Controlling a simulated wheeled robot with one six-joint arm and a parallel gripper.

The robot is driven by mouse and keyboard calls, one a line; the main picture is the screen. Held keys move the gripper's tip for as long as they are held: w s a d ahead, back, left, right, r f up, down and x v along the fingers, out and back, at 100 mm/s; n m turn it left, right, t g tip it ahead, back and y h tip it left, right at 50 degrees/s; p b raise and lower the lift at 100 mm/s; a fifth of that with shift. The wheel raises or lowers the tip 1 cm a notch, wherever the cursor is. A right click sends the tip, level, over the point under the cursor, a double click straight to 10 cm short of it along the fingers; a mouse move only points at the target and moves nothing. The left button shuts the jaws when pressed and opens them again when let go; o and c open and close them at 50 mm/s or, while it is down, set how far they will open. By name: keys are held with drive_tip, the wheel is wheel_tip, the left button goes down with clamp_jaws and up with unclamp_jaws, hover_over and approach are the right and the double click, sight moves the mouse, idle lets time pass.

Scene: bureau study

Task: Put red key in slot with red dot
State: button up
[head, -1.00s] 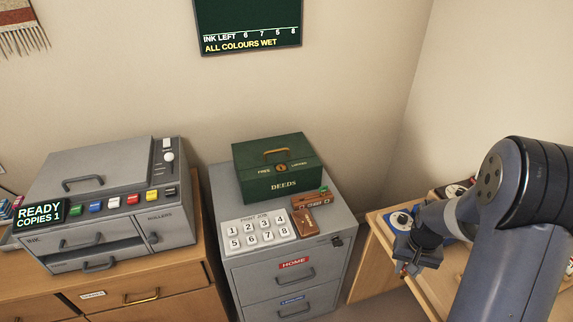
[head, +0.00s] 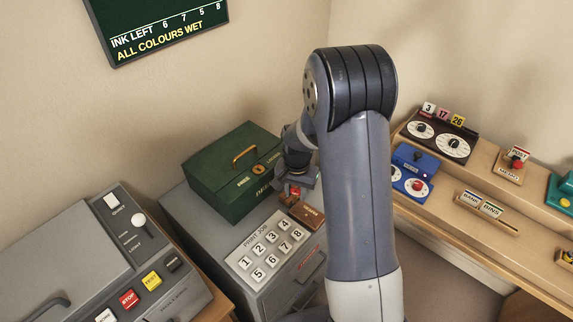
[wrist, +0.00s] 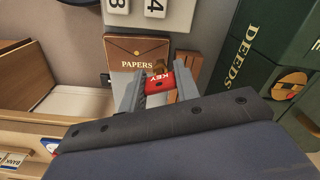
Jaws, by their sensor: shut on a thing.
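My gripper (wrist: 158,88) is shut on the red key (wrist: 160,77), which has white "KEY" lettering and sits between the two fingers. In the head view my gripper (head: 296,178) is above the grey cabinet top, just right of the green deeds box (head: 225,185); the red key (head: 293,192) shows below it. A brown wooden strip (wrist: 189,63) lies beyond the fingers in the wrist view, partly covered. I cannot make out a slot with a red dot in the current frames.
A brown "PAPERS" wallet (wrist: 136,50) lies close to the fingers. The white number keys (head: 271,247) are on the cabinet top. A grey printer (head: 75,270) stands left. A wooden desk (head: 450,217) with dials (head: 410,184) is at right.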

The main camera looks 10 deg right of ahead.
drive_tip(key=w+r+m+p, duration=0.1)
drive_tip(key=w+m, duration=0.2)
drive_tip(key=m, duration=0.8)
drive_tip(key=w+r+m, duration=0.2)
drive_tip(key=w+m, duration=0.1)
drive_tip(key=m, duration=0.8)
drive_tip(key=shift+r+m+p, duration=0.25)
drive_tip(key=shift+m+p, duration=0.05)
drive_tip(key=shift+p, duration=0.05)
drive_tip(key=shift+w+f+b, duration=0.1)
drive_tip(key=shift+f+b, duration=1.25)
drive_tip(key=shift+f, duration=1)
drive_tip(key=shift+b, duration=0.3)
drive_tip(key=shift+f, duration=0.1)
drive_tip(key=shift+f+b, duration=0.75)
drive_tip(key=shift+f, duration=0.15)
drive_tip(key=shift+f+b, duration=0.7)
drive_tip(key=shift+f, duration=0.2)
